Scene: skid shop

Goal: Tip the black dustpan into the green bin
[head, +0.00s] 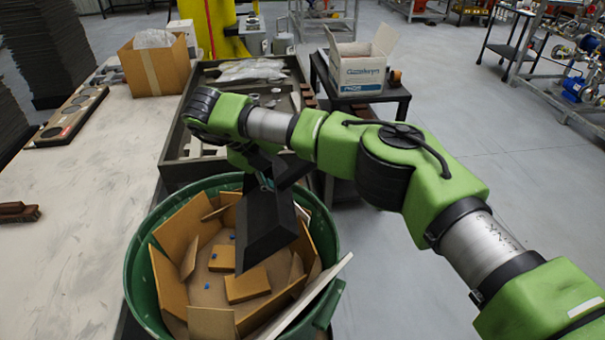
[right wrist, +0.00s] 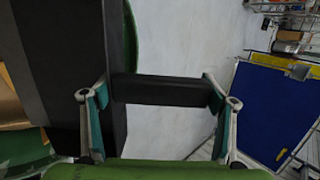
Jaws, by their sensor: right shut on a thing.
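The green bin (head: 137,262) stands at the lower middle of the head view, filled with cardboard pieces. The black dustpan (head: 262,228) hangs tilted over the bin, its broad end low among the cardboard. Several small blue bits (head: 207,285) lie on the cardboard inside the bin. My right gripper (head: 266,181) is above the bin's far side, shut on the dustpan's handle. In the right wrist view the black handle (right wrist: 160,90) lies between both fingers, and the pan's dark body (right wrist: 65,60) is at the left. My left gripper is not in view.
A pale worktable (head: 90,200) lies left of the bin, with a brown brush (head: 18,212) and a cardboard box (head: 155,65). A dark tray (head: 172,172) adjoins behind the bin. A white carton (head: 360,70) sits on a black cart. Grey floor is open at right.

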